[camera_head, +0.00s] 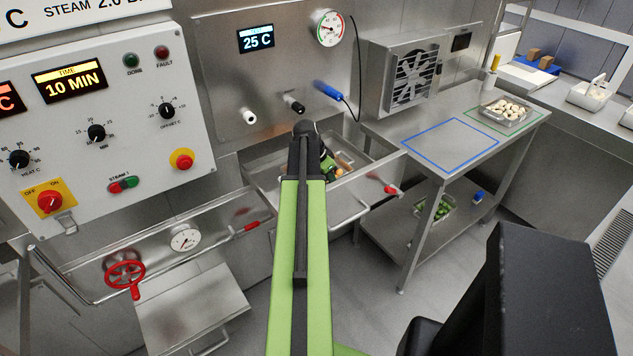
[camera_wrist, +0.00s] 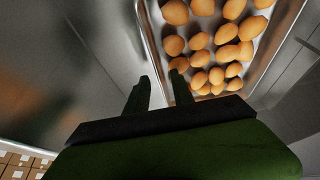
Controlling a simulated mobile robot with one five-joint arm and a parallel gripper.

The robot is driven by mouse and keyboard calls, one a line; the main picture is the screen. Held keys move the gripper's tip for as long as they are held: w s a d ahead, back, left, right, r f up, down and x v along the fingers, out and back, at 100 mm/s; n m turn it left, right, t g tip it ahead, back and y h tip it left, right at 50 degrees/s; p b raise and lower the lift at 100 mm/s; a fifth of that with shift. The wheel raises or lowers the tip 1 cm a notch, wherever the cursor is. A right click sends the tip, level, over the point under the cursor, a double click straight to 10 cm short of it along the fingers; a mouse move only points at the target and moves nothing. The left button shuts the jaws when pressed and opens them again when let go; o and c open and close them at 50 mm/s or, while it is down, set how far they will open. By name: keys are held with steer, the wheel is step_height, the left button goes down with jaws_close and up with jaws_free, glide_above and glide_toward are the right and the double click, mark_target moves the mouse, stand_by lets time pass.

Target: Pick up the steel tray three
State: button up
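In the wrist view, a steel tray (camera_wrist: 149,42) holds several rounded orange-brown pieces. My gripper (camera_wrist: 159,77) is open, with one dark finger outside the tray's left wall and the other over its inner side. The wall runs toward the gap between the fingers; contact cannot be told. In the head view, my green arm reaches into a steel drawer (camera_head: 358,182), where orange pieces (camera_head: 342,166) show beside the arm. The gripper is mostly hidden there. Another steel tray (camera_head: 507,118) with pale pieces stands on the side table. No label shows which tray is number three.
The side table (camera_head: 400,128) has a bare blue-outlined area (camera_head: 450,145) and a green outline around the pale pieces' tray. A container of green pieces (camera_head: 434,208) stands on its lower shelf.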

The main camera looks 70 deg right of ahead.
steer(key=shift+b+x, duration=0.35)
steer(key=shift+x, duration=0.7)
steer(key=shift+r, duration=0.2)
jaws_close()
stand_by(0.4)
